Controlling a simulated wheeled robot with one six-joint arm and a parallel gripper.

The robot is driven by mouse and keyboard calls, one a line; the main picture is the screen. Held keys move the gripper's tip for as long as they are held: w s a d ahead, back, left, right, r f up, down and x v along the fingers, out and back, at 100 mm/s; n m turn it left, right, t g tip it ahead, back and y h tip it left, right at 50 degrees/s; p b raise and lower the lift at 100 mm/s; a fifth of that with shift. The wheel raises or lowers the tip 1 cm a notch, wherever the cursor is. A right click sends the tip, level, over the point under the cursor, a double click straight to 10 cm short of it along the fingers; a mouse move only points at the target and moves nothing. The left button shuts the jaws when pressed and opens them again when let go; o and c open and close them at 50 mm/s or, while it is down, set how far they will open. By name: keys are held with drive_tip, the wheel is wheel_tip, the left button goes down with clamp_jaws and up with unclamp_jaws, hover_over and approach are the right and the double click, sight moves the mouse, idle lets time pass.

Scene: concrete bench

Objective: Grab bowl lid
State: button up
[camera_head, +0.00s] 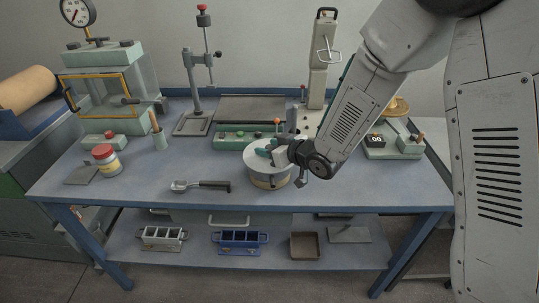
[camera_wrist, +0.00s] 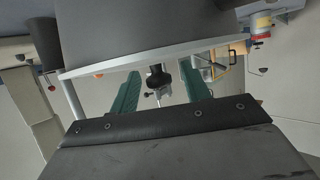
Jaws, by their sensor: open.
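A round pale bowl (camera_head: 270,182) stands on the bench in front of the press, with a flat light-grey lid (camera_head: 254,160) on it. My gripper (camera_head: 266,151) comes in from the right, low over the lid's far side. Its teal fingers are apart, and they show on both sides of a gap in the wrist view (camera_wrist: 160,92). A dark knob (camera_wrist: 157,76) shows between them there. I cannot tell whether it belongs to the lid or to something behind. The fingers and wrist hide part of the lid's top.
A black-handled tool (camera_head: 205,185) lies left of the bowl. A red-capped jar (camera_head: 106,162) stands farther left. Behind are a green device (camera_head: 236,138) and a stand (camera_head: 192,122). A display unit (camera_head: 393,145) stands right. The bench front (camera_head: 150,195) is clear.

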clamp_jaws()
idle(0.3)
